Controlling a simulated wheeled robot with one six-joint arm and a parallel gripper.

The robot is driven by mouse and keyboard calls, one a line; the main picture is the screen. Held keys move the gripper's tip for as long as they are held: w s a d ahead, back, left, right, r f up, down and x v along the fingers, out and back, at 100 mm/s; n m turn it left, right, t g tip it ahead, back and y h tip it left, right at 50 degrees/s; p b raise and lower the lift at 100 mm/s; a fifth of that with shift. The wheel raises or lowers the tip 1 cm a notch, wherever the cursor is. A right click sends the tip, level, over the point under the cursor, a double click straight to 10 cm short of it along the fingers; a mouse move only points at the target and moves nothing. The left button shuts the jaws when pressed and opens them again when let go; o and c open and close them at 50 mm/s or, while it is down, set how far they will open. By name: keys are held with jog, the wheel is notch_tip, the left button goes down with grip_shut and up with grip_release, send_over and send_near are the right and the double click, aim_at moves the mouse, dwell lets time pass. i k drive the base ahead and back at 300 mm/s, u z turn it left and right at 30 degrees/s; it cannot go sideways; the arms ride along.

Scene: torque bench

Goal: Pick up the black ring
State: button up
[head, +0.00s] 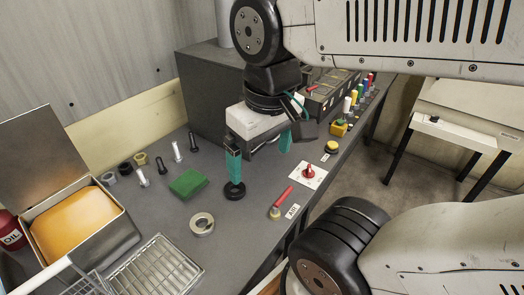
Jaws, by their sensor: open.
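The black ring (235,191) lies flat on the grey bench, near the middle of the head view. My gripper (260,167) is above the bench with its two teal fingers spread apart and nothing between them. In the picture, the left finger's lower end overlaps the back edge of the black ring and hides part of it. I cannot tell whether the fingertip touches the ring or hangs above it. The right finger is farther right and back.
A silver ring (202,224) lies in front left of the black ring. A green block (188,184), bolts and nuts (125,168) stand left. A wire rack (155,272) is front left.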

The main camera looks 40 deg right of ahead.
aim_at(230, 195)
jog(key=k, duration=0.5)
jog(key=u, duration=2)
jog(key=k, duration=1.1)
jog(key=z, duration=1.7)
jog(key=i, duration=0.5)
jog(key=u, duration=0.05)
